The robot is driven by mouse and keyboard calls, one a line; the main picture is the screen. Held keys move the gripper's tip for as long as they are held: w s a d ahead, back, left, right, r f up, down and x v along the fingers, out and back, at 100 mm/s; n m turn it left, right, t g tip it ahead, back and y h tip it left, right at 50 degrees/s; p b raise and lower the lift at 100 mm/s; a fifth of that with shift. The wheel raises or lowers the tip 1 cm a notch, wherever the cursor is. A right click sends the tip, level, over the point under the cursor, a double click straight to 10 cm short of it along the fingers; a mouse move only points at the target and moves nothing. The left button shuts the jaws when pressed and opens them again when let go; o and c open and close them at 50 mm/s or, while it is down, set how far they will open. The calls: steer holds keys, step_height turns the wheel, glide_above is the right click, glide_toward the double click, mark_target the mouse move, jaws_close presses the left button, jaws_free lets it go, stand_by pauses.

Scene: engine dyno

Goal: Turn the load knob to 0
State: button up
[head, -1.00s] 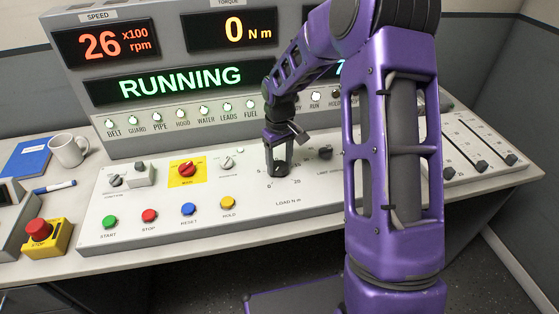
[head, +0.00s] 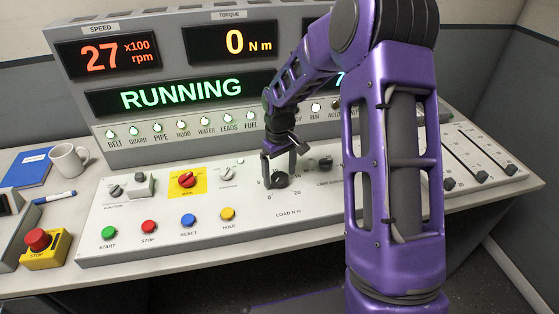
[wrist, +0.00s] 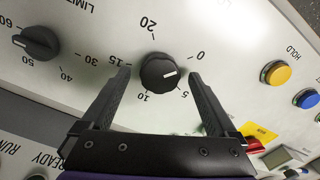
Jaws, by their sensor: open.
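The load knob (head: 279,180) is a round black dial on the white control panel, with a printed scale and "LOAD N m" below. In the wrist view the load knob (wrist: 158,72) has a white mark pointing right, between the 0 and 5 labels. My gripper (head: 279,157) is over the knob. In the wrist view my gripper (wrist: 158,74) is open, with one finger on each side of the knob and a visible gap on both sides. The torque display (head: 235,42) reads 0 N m.
The limit knob (wrist: 36,43) is beside the load knob. Coloured buttons, including the yellow hold button (head: 228,214), line the panel's front. A red emergency stop (head: 38,240) and a mug (head: 68,160) are at left. Sliders (head: 480,170) are at right. The status display (head: 180,95) reads RUNNING.

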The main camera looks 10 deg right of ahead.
mark_target(280, 177)
step_height(280, 177, up, 17)
steer(key=p, duration=0.1)
steer(key=shift+r, duration=0.15)
